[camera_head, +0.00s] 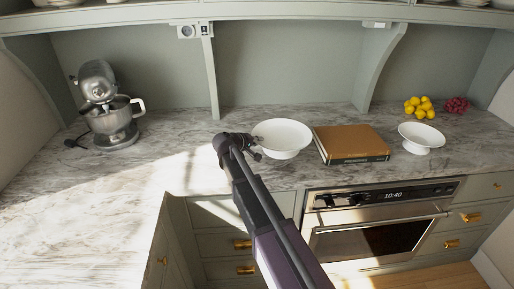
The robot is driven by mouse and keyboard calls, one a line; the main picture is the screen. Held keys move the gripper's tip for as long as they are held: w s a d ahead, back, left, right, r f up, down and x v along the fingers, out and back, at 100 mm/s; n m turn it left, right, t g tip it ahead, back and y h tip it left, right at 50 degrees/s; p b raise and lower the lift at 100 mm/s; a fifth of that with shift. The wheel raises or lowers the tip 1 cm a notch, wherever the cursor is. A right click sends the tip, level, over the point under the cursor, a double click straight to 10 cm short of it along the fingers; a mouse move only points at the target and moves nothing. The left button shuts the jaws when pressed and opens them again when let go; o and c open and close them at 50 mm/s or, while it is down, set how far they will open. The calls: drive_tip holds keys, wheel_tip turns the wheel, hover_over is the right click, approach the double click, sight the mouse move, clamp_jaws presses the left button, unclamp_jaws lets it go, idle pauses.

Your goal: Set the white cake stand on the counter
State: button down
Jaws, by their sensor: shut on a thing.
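The white cake stand (286,136), a wide shallow white dish on a short foot, is upright at mid-counter, left of the brown books. My gripper (257,146) is at its left side and is shut on its edge; the fingertips are small and partly hidden against the stand. The foot is at or very close to the marble counter (200,140); I cannot tell whether it touches.
Thick brown books (350,143) lie just right of the stand. A second white footed bowl (421,138), yellow fruit (419,107) and red fruit (457,104) are farther right. A stand mixer (108,115) stands left. An oven (380,225) is below the counter.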

drive_tip(key=shift+w+a, duration=0.1)
drive_tip(key=shift+w, duration=0.45)
drive_tip(key=shift+w+f, duration=0.2)
drive_tip(key=shift+s+f+b, duration=0.1)
drive_tip(key=shift+f+b, duration=1.5)
drive_tip(key=shift+b, duration=0.25)
drive_tip(key=c, duration=0.7)
unclamp_jaws()
drive_tip(key=shift+f, duration=0.1)
drive_tip(key=shift+c, duration=0.2)
drive_tip(key=shift+s+a+r+p, duration=0.3)
drive_tip(key=shift+s+a+r, duration=0.05)
drive_tip(key=shift+r, duration=0.05)
drive_tip(key=p+v, duration=0.4)
drive_tip(key=v, duration=0.7)
